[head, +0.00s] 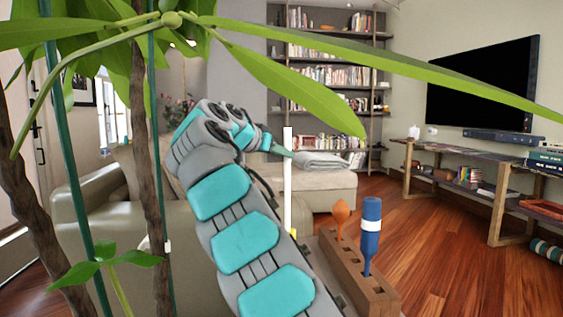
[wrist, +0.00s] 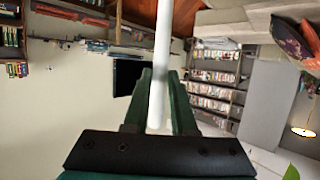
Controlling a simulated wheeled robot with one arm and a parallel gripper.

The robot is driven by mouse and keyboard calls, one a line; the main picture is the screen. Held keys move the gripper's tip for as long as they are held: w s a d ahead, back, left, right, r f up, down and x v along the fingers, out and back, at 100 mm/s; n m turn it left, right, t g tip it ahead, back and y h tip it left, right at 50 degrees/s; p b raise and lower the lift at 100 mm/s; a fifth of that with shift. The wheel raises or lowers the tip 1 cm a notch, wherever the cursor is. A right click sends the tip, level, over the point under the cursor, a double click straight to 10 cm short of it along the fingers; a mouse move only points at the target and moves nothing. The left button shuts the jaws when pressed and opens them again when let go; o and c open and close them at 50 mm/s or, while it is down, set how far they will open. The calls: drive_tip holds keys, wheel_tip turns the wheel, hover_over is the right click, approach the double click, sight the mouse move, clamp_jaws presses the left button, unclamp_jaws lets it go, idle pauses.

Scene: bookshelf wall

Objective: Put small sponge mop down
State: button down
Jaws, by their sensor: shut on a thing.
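The small sponge mop (head: 287,195) has a thin white handle that stands upright in the head view, with a bit of yellow at its lower end. My gripper (head: 283,152) is shut on the upper part of the handle. In the wrist view, the white handle of the mop (wrist: 162,35) runs between the two green fingers of my gripper (wrist: 160,85). The lower end is partly hidden behind my arm, so I cannot tell whether it touches anything.
A wooden block (head: 365,285) holds an orange tool (head: 341,217) and a blue-handled tool (head: 371,228). Plant leaves (head: 290,85) and stems cross the foreground. A sofa (head: 110,215), an ottoman (head: 322,187), and a low console (head: 465,160) stand beyond. The wooden floor (head: 420,230) is clear between them.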

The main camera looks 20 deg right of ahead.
drive_tip(key=shift+w+d+f+b, duration=0.15)
drive_tip(key=shift+w+f, duration=0.2)
drive_tip(key=shift+f, duration=0.25)
drive_tip(key=shift+w+d+f+b, duration=0.2)
drive_tip(key=shift+w+f, duration=0.1)
drive_tip(key=shift+f, duration=0.35)
drive_tip(key=shift+w+d+f+b, duration=0.15)
drive_tip(key=shift+w+f, duration=0.2)
drive_tip(key=shift+f, duration=0.25)
drive_tip(key=shift+f, duration=0.2)
drive_tip(key=c, duration=0.7)
unclamp_jaws()
drive_tip(key=shift+r, duration=0.1)
drive_tip(key=shift+c, duration=0.2)
drive_tip(key=shift+r, duration=0.1)
drive_tip(key=v, duration=1.2)
